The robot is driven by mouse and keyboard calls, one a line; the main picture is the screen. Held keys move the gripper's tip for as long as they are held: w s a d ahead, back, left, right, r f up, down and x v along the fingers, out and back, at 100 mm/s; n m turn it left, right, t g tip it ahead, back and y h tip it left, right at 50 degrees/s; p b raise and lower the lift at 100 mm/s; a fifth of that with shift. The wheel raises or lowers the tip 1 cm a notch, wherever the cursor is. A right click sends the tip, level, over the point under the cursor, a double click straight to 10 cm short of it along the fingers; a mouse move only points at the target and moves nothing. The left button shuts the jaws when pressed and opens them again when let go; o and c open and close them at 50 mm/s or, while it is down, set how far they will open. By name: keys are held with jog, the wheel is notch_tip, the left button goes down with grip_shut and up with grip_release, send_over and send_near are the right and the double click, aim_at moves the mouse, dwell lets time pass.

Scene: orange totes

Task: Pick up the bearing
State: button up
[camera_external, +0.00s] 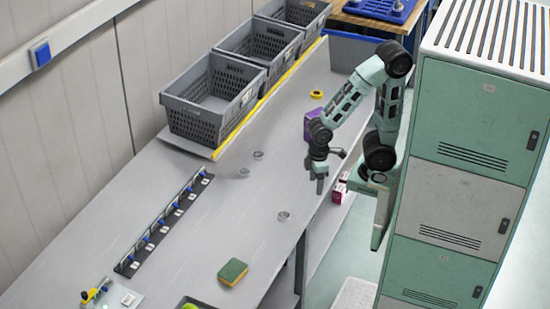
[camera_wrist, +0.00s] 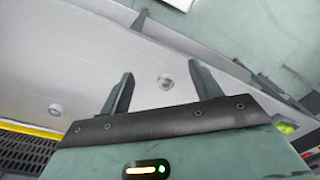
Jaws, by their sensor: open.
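Several small grey metal rings that look like bearings lie flat on the grey table (camera_external: 205,255). One bearing (camera_external: 283,215) lies near the table's right edge, and two more, a farther bearing (camera_external: 258,155) and another beside it (camera_external: 244,171), lie close together toward the bins. My gripper (camera_external: 320,180) hangs at the table's right edge, apart from all of them. In the wrist view my gripper (camera_wrist: 160,69) is open and empty. A bearing (camera_wrist: 166,82) shows between its fingers, on the surface beyond, and another bearing (camera_wrist: 55,109) shows at the left.
Grey crates (camera_external: 207,100) line the back left behind a yellow strip. A black rail with blue-topped parts (camera_external: 165,225) lies along the left. A green and yellow sponge (camera_external: 233,272) lies in front. A purple box (camera_external: 312,125) and yellow ring (camera_external: 317,94) are near the arm. Green lockers (camera_external: 470,120) stand right.

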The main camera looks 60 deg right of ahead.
jog(key=shift+o, duration=0.5)
jog(key=m+g+y+p, duration=0.1)
jog(key=m+y+p, duration=0.6)
jog(key=m+y, duration=1.15)
send_near(284, 215)
jog(key=a+r+m+h, duration=0.1)
jog(key=m, duration=0.1)
jog(key=a+r+m+h+p, duration=0.1)
jog(key=m+h, duration=0.1)
jog(key=a+r+m+h, duration=0.1)
jog(key=m+h, duration=0.1)
jog(key=shift+w+a+r+h+p, duration=0.1)
jog(key=shift+a+r+h+p, duration=0.05)
jog(key=shift+a+h+p, duration=0.15)
jog(key=p+x, duration=0.2)
jog(key=x, duration=0.2)
jog(key=shift+s+a, duration=0.2)
jog(key=shift+a, duration=0.5)
jog(key=shift+c, duration=0.2)
